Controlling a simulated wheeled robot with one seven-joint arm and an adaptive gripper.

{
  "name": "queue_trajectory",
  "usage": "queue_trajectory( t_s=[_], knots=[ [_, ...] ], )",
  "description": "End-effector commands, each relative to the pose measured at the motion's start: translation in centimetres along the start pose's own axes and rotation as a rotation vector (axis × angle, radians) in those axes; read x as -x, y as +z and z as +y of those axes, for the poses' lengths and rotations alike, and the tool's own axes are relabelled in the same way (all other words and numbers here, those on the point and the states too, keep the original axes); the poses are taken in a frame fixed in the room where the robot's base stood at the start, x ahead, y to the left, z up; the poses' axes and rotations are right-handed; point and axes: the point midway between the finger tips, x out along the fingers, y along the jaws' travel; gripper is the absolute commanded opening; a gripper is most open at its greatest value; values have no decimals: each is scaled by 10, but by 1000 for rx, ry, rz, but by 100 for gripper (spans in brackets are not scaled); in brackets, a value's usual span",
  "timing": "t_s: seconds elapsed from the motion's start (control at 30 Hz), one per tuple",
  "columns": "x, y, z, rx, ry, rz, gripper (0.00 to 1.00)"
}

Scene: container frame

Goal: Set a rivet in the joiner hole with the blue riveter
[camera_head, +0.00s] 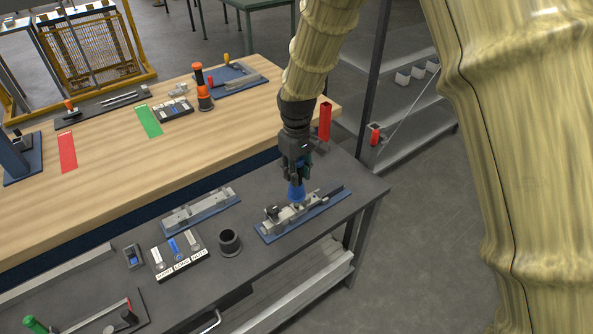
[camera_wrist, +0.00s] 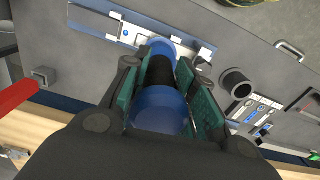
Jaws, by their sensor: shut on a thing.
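The blue riveter (camera_head: 297,190) hangs about upright in my gripper (camera_head: 297,172), above the fixture on the dark bench. In the wrist view the riveter (camera_wrist: 160,110), blue with a black middle, lies between the two green-padded fingers of my gripper (camera_wrist: 163,90), which is shut on it. Below it is a grey metal joiner (camera_head: 290,213) on a blue base plate (camera_head: 268,238); the plate also shows in the wrist view (camera_wrist: 100,8). The riveter's lower end is close over the joiner; I cannot tell whether it touches. The joiner hole and any rivet are hidden or too small to see.
A black cup-like holder (camera_head: 229,242) and a labelled tray (camera_head: 161,272) stand left of the fixture. A second blue-plated fixture (camera_head: 201,210) lies behind them. A red upright part (camera_head: 325,122) stands behind my gripper. An orange-and-black tool (camera_head: 203,88) stands on the wooden table.

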Motion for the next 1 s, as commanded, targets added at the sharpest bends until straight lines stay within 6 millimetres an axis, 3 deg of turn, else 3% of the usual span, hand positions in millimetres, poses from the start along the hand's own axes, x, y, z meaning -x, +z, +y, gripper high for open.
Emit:
queue_trajectory(
  t_s=[1.0],
  knots=[
    [-11, 0, 0, 0, -1, -2, 6]
  ],
)
